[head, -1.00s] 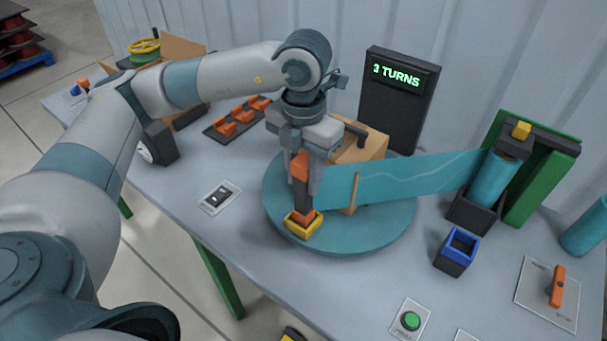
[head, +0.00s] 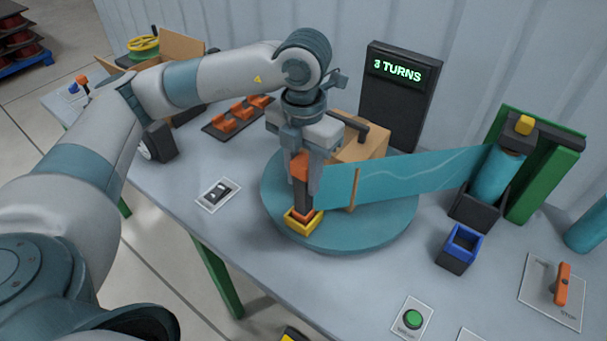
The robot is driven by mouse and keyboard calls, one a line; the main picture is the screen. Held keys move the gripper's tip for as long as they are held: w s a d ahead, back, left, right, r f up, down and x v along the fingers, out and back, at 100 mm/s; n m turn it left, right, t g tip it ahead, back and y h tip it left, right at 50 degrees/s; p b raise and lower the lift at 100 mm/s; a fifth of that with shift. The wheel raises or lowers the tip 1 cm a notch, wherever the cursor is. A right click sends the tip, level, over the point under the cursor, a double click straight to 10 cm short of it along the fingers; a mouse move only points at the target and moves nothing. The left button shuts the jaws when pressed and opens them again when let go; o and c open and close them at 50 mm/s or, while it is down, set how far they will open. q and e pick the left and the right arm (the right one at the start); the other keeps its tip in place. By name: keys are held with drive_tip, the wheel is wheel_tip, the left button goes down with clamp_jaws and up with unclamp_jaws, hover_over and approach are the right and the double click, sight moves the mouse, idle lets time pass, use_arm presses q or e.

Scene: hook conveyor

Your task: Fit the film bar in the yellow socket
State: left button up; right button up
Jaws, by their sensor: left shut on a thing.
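My left gripper (head: 305,170) is shut on the film bar (head: 300,187), an orange and dark upright bar. The bar stands upright with its lower end at the yellow socket (head: 290,225) on the near left of the teal turntable (head: 370,226). The bar's bottom looks to be inside the socket's rim; how deep it sits is hidden. Teal film (head: 410,180) stretches from the bar past a cardboard box (head: 362,143) to the film roll (head: 494,172) on the right. My right gripper is not in view.
A blue-rimmed socket (head: 460,247) stands right of the turntable. A green button (head: 412,319) and an orange switch (head: 562,284) are at the front right. A black display (head: 396,85) reads "3 TURNS". An orange-part rack (head: 237,118) lies behind my arm.

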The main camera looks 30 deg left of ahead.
use_arm(q)
drive_tip(key=shift+f+b, duration=0.4)
drive_tip(key=o, duration=1.3)
drive_tip(key=shift+r, duration=0.15)
